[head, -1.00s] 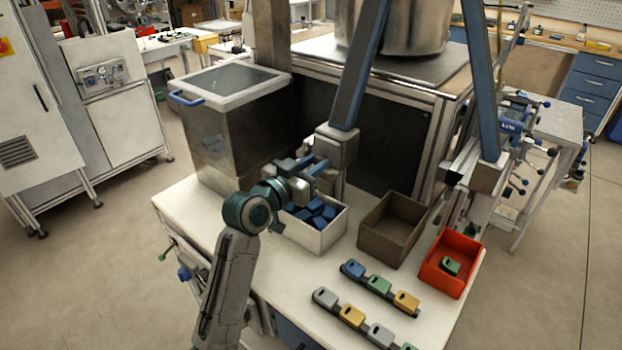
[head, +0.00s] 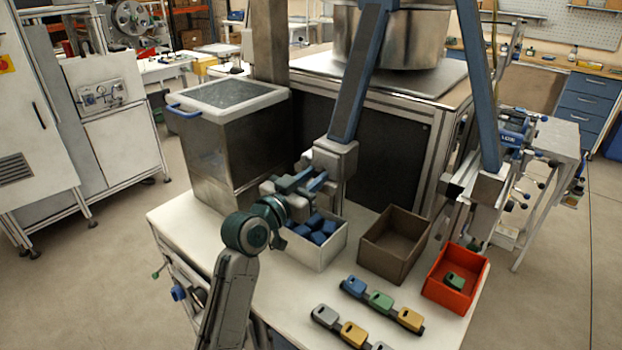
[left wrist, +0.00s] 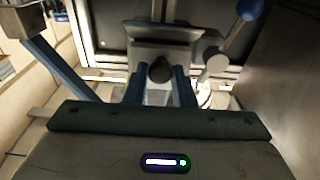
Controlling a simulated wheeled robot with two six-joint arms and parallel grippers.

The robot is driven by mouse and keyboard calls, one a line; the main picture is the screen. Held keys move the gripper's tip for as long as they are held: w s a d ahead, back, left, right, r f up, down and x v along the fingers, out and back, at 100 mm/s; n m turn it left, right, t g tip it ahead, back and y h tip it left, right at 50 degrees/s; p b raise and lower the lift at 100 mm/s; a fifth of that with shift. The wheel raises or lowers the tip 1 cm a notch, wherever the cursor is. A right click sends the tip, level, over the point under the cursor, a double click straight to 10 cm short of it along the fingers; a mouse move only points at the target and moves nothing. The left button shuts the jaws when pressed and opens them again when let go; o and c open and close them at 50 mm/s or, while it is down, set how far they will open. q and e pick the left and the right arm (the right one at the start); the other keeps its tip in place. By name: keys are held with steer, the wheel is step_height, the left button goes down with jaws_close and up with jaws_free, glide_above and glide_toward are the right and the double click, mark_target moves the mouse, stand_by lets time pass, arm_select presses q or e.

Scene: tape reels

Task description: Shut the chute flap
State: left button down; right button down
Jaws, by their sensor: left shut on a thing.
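My left gripper (head: 314,182) is above the back edge of the white bin, in front of the dark machine panel. In the left wrist view its two blue fingers (left wrist: 158,84) are shut on a dark round knob (left wrist: 160,70). A grey plate (left wrist: 150,34) lies just beyond the knob; whether it is the chute flap, and how far open it stands, I cannot tell. A lever with a blue ball (left wrist: 249,8) is at the upper right of that view. My right gripper does not show clearly in either view.
The white bin (head: 318,262) holds several blue pieces. A brown bin (head: 392,262) is empty, and a red bin (head: 440,292) holds a green piece. Coloured blocks (head: 380,301) lie in front. A metal box with a blue-handled lid (head: 225,97) stands at the left.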

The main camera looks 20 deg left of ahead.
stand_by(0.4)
arm_select(q)
steer(key=c, duration=1.6)
jaws_free()
steer(key=o, duration=0.3)
steer(key=shift+w, duration=0.1)
steer(key=shift+o, duration=0.2)
steer(key=b+v, duration=0.2)
steer(key=v, duration=0.8)
steer(key=shift+s+b, duration=0.25)
steer(key=shift+b, duration=0.05)
steer(key=shift+f, duration=0.1)
